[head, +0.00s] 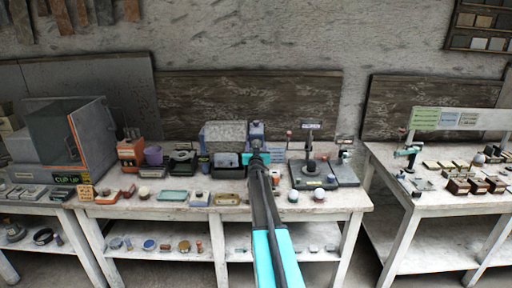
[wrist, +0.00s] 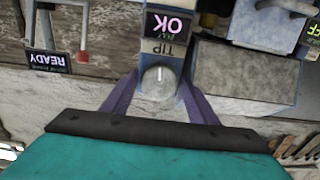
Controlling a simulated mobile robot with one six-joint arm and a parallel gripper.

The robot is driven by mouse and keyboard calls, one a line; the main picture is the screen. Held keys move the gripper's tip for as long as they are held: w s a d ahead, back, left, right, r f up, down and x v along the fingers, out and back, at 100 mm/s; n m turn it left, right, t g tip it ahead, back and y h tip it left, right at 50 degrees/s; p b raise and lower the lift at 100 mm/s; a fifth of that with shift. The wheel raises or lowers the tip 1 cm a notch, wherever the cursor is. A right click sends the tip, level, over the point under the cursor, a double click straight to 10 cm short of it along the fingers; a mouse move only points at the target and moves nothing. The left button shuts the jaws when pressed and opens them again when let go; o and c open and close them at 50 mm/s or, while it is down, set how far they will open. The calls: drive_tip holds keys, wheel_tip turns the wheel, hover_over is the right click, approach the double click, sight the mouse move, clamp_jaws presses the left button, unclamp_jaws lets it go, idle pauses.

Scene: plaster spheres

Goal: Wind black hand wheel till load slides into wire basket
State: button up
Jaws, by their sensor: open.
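My gripper (wrist: 159,80) is open, with its two purple fingers spread apart in the wrist view. A round grey knob with a short white mark (wrist: 160,92) shows between the fingers, below upside-down TIP and OK labels. I cannot tell its depth or any contact. In the head view my arm reaches over the middle table, and its end covers part of a blue-grey device (head: 257,132). I cannot make out a black hand wheel for certain.
A black stand (head: 310,165) is right of my arm. A grey box (head: 224,133) is left of it. Many small items crowd the middle table (head: 348,203). Another table (head: 440,208) stands at right. A READY sign (wrist: 48,61) shows in the wrist view.

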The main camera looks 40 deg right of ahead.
drive_tip(key=shift+w, duration=0.1)
drive_tip(key=shift+c, duration=0.5)
drive_tip(key=c, duration=0.7)
drive_tip(key=shift+o, duration=0.2)
drive_tip(key=shift+m+b, duration=0.55)
drive_tip(key=shift+m, duration=1.25)
drive_tip(key=o, duration=0.8)
drive_tip(key=shift+c, duration=0.2)
